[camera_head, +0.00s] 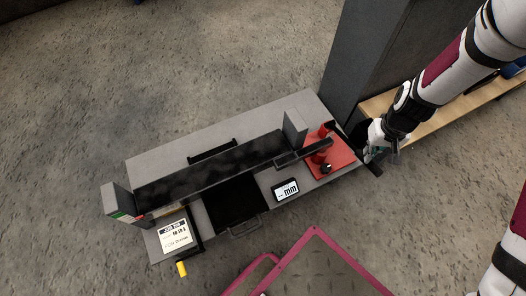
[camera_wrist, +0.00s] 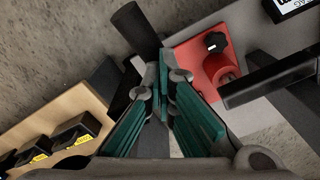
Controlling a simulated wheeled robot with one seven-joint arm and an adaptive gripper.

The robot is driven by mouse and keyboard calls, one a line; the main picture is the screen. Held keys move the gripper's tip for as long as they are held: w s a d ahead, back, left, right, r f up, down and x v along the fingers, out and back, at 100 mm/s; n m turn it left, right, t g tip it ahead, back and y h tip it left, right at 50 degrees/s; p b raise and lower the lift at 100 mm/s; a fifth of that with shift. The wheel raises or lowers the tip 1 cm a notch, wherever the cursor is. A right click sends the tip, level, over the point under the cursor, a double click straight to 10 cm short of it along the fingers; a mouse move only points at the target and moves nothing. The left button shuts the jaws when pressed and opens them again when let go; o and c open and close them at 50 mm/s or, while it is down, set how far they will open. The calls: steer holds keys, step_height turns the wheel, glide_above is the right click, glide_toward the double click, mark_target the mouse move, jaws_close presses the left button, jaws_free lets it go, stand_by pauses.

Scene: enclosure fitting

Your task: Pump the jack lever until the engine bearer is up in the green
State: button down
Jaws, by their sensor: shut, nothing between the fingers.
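The long black engine bearer (camera_head: 215,170) lies along the grey bench. At its left end stands a post with a green and red scale (camera_head: 124,216); the exact level is too small to read. The red jack (camera_head: 326,152) sits at the bench's right end and shows in the wrist view (camera_wrist: 222,76) with a black knob. A black cylindrical grip (camera_wrist: 136,24), seemingly the lever's, lies just beyond my fingertips in the wrist view. My gripper (camera_head: 374,151) is at the bench's right edge, beside the jack. Its teal-padded fingers (camera_wrist: 166,62) are shut and empty.
A tall grey cabinet (camera_head: 365,55) and a wooden shelf (camera_head: 405,98) stand close behind my gripper. Open floor lies left.

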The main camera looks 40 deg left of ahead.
steer(key=shift+r+p, duration=1.95)
steer(key=shift+r, duration=1.05)
steer(key=shift+r, duration=0.1)
